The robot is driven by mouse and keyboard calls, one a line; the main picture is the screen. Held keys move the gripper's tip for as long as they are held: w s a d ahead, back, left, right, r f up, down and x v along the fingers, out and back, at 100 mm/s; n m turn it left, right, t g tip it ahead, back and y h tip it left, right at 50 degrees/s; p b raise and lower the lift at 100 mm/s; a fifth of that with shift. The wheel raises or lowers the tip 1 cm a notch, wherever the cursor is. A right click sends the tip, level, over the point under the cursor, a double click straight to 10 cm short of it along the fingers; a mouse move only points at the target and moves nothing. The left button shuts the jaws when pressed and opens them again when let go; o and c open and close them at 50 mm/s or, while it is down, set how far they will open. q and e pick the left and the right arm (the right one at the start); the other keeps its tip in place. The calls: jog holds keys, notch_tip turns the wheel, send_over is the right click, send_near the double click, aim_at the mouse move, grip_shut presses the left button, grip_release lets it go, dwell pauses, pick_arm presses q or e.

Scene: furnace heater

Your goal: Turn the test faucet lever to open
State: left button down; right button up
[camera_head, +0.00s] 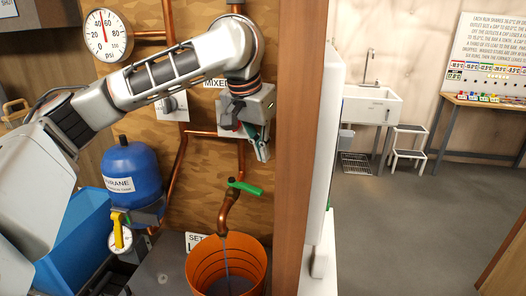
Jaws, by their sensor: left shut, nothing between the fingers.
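The test faucet has a green lever (245,187) on a copper spout (227,212) low on the wooden panel. The lever points to the right, and a thin stream falls from the spout into an orange bucket (200,262) below it. My left gripper (262,152) is shut and empty. It hangs above and slightly right of the lever, apart from it in the picture. My left arm comes in from the left across the panel and partly covers a "MIXED" label (214,84). My right gripper is not in view.
A round PSI gauge (108,35) is at upper left. A blue tank (131,168) and a yellow-handled valve (119,229) stand left of the bucket. A wooden post (300,150) rises close to the right of my gripper. Open floor, a sink (371,105) and a table lie beyond.

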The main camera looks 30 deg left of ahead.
aim_at(245, 187)
pick_arm(q)
notch_tip(245, 187, down, 7)
jog(key=s, duration=0.1)
jog(key=shift+f, duration=0.15)
dwell(0.3)
jog(key=shift+s+a, duration=0.1)
jog(key=shift+s, duration=0.05)
dwell(0.3)
